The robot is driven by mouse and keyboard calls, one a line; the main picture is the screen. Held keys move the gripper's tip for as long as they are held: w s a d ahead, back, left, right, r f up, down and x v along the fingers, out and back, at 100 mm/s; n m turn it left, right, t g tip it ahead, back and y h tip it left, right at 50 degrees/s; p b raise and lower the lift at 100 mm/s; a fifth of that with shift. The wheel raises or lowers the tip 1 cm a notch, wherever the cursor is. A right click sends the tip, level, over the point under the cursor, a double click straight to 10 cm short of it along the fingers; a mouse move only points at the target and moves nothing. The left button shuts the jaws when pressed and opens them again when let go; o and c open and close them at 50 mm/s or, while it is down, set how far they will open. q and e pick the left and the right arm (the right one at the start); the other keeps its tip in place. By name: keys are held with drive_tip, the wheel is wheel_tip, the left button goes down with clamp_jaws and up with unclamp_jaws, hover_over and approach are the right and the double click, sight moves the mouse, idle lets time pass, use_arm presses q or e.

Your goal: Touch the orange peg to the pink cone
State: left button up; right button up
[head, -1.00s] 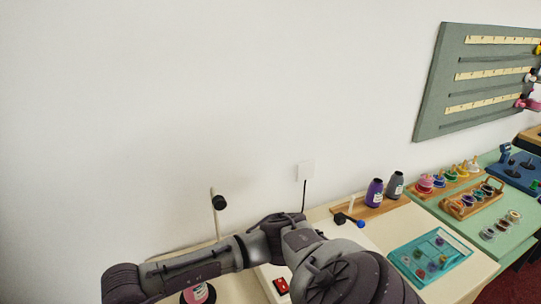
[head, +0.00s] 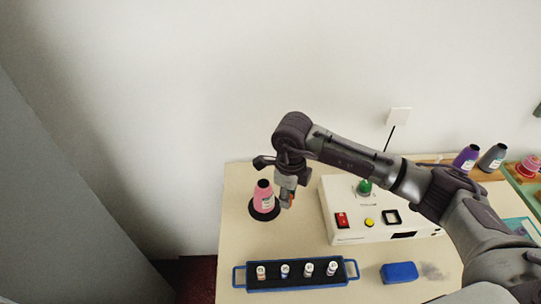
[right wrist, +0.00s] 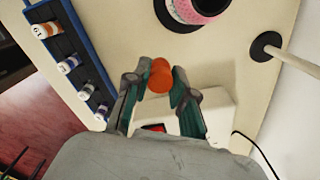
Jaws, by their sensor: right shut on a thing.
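The orange peg (right wrist: 160,76) is held between the fingertips of my right gripper (right wrist: 158,84), which is shut on it. In the head view my right gripper (head: 287,199) points down just right of the pink cone (head: 264,200), with a bit of orange showing at its tips. The pink cone has a dark top and stands upright on a black round base. It also shows, cut off, at the top of the right wrist view (right wrist: 200,9). There is a visible gap between peg and cone in that view. My left gripper is out of view.
A blue rack (head: 240,283) with several white-capped pegs lies in front of the cone. A white control box (head: 342,196) stands to the right. A blue block (head: 399,272) lies at the front right. In the right wrist view a pale post (right wrist: 290,58) stands near the cone.

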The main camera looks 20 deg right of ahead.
wheel_tip(320, 180, up, 3)
drive_tip(key=w+a+m+p, duration=0.1)
drive_tip(key=w+m, duration=0.2)
drive_tip(key=m, duration=0.6)
wheel_tip(320, 180, up, 4)
drive_tip(key=r+m+p, duration=0.1)
drive_tip(key=m+p, duration=0.1)
drive_tip(key=m, duration=1.4)
hover_over(270, 184)
drive_tip(key=shift+w+f, duration=0.1)
drive_tip(key=shift+f, duration=0.15)
drive_tip(key=shift+f+b, duration=1.5)
drive_tip(key=shift+f, duration=0.6)
drive_tip(key=shift+f+b, duration=0.35)
drive_tip(key=shift+f, duration=0.1)
